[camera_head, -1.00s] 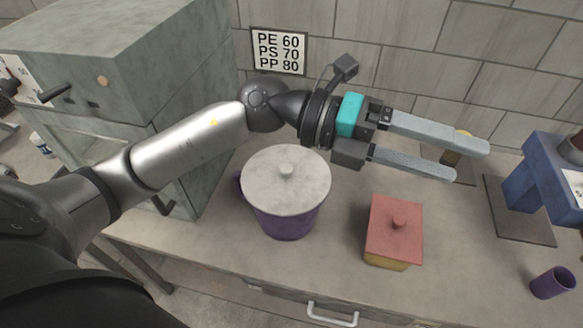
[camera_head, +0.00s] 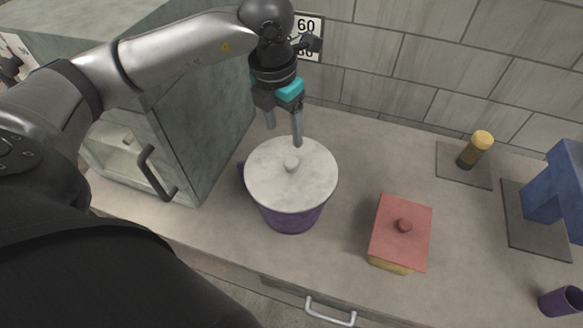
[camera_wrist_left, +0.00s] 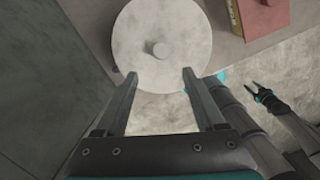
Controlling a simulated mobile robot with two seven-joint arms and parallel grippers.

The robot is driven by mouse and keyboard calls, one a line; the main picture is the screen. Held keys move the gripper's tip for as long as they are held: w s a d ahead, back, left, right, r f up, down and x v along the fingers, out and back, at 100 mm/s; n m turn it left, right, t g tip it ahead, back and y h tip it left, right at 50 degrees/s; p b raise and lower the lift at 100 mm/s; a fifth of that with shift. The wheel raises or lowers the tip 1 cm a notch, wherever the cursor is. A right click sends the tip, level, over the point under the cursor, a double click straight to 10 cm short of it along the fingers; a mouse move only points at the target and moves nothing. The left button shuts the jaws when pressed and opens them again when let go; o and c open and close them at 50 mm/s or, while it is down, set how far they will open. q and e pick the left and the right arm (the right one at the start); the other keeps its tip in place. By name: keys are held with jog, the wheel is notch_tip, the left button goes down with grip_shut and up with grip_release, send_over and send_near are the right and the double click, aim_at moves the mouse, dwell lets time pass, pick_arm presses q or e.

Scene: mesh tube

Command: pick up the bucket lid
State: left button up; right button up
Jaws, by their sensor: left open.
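The bucket lid (camera_head: 291,176) is a round, pale grey disc with a small knob (camera_head: 292,162) at its middle. It lies on top of the purple bucket (camera_head: 290,218) on the counter. My left gripper (camera_head: 284,137) points down just behind the lid's far edge, open and empty. In the left wrist view the lid (camera_wrist_left: 162,70) is at the upper middle, and the open fingers (camera_wrist_left: 157,76) reach toward it from below, one on each side. The knob stands beyond the fingertips, not between them. My right gripper shows small in the left wrist view (camera_wrist_left: 258,91), with its jaws apart.
A red-lidded box (camera_head: 400,234) stands right of the bucket. A yellow-capped jar (camera_head: 475,150) stands on a dark mat (camera_head: 462,173) farther back. A blue device (camera_head: 556,190) and a purple cup (camera_head: 561,301) are at the right. A grey cabinet (camera_head: 200,140) stands left, close to the bucket.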

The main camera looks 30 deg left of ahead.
aim_at(291, 161)
pick_arm(q)
jog(key=f, duration=0.3)
jog(key=w+f, duration=0.1)
jog(key=f, duration=0.3)
jog(key=f+p, duration=0.1)
jog(key=f, duration=0.2)
jog(key=shift+w+d+f, duration=0.15)
jog(key=shift+w+d, duration=0.1)
jog(key=shift+d, duration=0.05)
jog(key=shift+c, duration=0.3)
grip_shut()
